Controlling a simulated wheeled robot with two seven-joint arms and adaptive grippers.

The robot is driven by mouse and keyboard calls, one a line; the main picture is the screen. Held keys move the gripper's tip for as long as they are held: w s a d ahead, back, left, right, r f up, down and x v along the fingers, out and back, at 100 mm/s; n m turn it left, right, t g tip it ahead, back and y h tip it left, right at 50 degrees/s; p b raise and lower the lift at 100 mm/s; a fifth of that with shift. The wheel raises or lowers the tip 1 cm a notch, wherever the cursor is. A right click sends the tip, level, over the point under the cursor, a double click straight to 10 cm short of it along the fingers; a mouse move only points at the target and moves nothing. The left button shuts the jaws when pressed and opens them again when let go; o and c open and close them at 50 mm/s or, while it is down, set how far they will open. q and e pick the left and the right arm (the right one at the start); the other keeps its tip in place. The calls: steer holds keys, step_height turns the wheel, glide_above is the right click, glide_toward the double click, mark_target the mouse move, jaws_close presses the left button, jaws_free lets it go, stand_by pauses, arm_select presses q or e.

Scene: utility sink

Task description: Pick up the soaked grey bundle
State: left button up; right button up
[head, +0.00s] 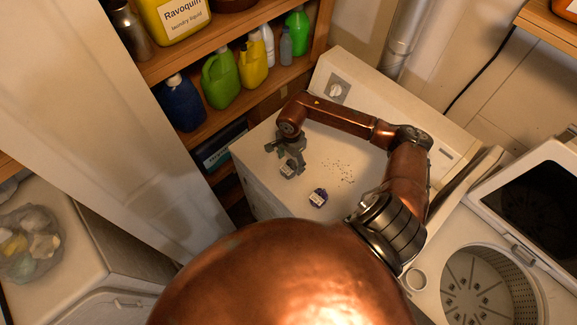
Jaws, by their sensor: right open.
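I cannot make out a soaked grey bundle in the head view. My right gripper (288,158) points down, open, over the left part of the white machine top (262,165). A small grey, pale-labelled item (287,171) shows right at its fingertips; I cannot tell whether they touch it. A small dark purple item with a pale label (318,198) lies apart, to the lower right of the gripper. My left gripper is not in view.
Dark crumbs (343,172) are scattered on the machine top. Shelves (222,100) with bottles stand behind at the left. An open washer drum (487,290) is at the lower right. A clear bag of coloured pieces (30,245) lies at the far left.

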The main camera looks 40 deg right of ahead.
mark_target(290, 166)
step_height(290, 166, down, 3)
steer(key=shift+r+p, duration=0.2)
steer(key=shift+p, duration=0.15)
steer(key=shift+f, duration=0.6)
steer(key=c, duration=0.8)
steer(key=shift+c, duration=1.4)
steer(key=c, duration=0.6)
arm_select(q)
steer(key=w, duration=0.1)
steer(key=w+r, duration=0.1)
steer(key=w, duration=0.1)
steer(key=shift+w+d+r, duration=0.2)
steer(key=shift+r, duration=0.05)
arm_select(e)
jaws_close()
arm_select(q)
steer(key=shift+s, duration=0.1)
arm_select(e)
steer(key=shift+r, duration=0.1)
